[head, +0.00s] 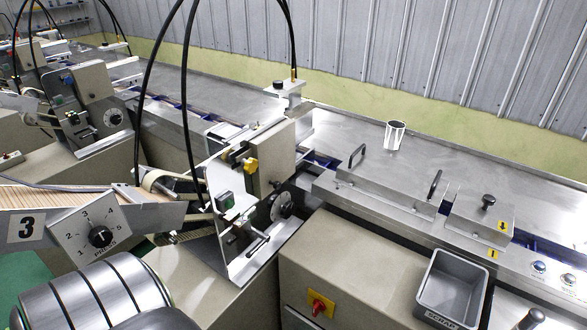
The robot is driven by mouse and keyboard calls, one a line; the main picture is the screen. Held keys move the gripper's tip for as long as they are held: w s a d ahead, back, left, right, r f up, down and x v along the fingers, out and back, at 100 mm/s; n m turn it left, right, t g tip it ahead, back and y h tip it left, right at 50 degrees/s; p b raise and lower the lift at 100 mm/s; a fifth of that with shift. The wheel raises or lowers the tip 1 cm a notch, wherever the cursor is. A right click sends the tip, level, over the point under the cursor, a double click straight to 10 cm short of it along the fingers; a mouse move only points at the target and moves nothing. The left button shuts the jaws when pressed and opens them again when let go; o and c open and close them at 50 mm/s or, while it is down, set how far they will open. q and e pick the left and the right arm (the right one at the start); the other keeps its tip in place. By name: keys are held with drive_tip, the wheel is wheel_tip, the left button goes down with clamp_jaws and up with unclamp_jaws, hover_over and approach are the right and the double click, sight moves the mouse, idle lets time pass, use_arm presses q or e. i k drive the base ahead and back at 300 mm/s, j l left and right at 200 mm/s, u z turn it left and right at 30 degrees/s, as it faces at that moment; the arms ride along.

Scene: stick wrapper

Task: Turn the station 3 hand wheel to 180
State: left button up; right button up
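The station marked with a black 3 on a white plate (27,228) is in the head view at the left and centre. A dark round wheel with a pale scale ring (283,207) sits on the side of its upright metal unit. A crank-like bar with a dark grip (258,243) sticks out just below and left of the wheel. The scale marks are too small to read, so I cannot tell the wheel's setting. Neither of my grippers is in view.
A PRESS dial (100,237) numbered 1 to 5 is on the left. A red-and-yellow switch (320,304) is on the front cabinet. A grey bin marked SCRAP (452,287) and a metal cup (395,135) stand to the right. Black hoses (187,90) hang over the station.

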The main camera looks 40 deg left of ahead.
sight(287, 210)
drive_tip(key=k+j+u, duration=0.1)
drive_tip(key=u, duration=1.15)
